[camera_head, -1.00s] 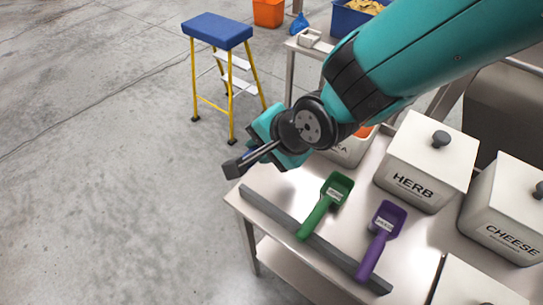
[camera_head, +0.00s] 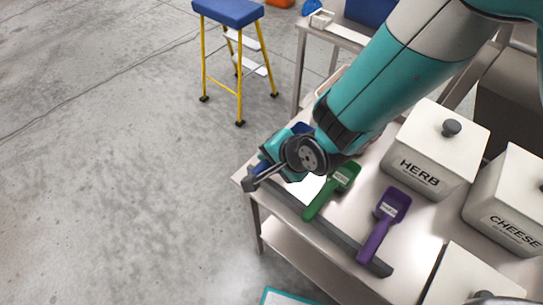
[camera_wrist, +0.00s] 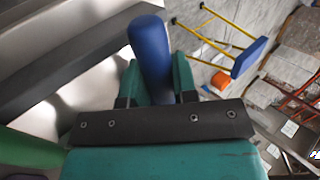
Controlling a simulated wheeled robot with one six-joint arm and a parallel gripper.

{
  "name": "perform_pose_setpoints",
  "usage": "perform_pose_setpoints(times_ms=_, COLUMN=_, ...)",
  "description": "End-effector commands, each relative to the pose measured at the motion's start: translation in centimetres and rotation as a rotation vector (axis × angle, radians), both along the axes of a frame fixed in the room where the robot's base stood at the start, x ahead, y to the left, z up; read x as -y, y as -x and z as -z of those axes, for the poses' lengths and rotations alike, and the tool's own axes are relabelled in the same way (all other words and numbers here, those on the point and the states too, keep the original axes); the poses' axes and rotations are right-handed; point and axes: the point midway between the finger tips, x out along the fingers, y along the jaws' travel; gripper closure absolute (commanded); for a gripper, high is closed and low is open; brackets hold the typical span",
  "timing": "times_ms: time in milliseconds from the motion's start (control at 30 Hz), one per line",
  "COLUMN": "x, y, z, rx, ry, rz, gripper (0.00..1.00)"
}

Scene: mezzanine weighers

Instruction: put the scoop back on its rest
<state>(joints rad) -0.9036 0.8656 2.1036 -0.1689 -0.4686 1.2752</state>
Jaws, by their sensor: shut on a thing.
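My gripper (camera_head: 272,168) is over the left end of the steel table and is shut on a blue scoop (camera_head: 302,128). In the wrist view the scoop's blue handle (camera_wrist: 150,48) stands between the fingers (camera_wrist: 157,88). My wrist hides most of the scoop in the head view, and I cannot tell whether it touches the table. The rest, a dark grey bar (camera_head: 330,236), runs along the table's front edge. A green scoop (camera_head: 343,180) and a purple scoop (camera_head: 390,208) lie with their handles across it, to the right of my gripper.
White lidded bins marked HERB (camera_head: 430,150) and CHEESE (camera_head: 510,205) stand behind the scoops. Another pale bin is partly hidden behind my arm. A blue-topped yellow step stool (camera_head: 230,14) stands on the floor beyond the table. The floor at left is clear.

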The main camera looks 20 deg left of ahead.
Motion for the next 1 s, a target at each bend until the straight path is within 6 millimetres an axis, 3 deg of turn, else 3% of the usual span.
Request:
perform_pose_setpoints(times_ms=433, x=0.0, y=0.0, z=1.1, rx=0.0, ry=0.0, rz=0.0, gripper=1.0)
perform_pose_setpoints(times_ms=467, x=0.0, y=0.0, z=1.1, rx=0.0, ry=0.0, rz=0.0, gripper=0.67)
perform_pose_setpoints(times_ms=533, x=0.0, y=0.0, z=1.1, rx=0.0, ry=0.001, rz=0.0, gripper=0.51)
perform_pose_setpoints(times_ms=1000, x=0.3, y=0.1, z=1.3, rx=-0.005, ry=0.011, rz=0.0, gripper=0.48)
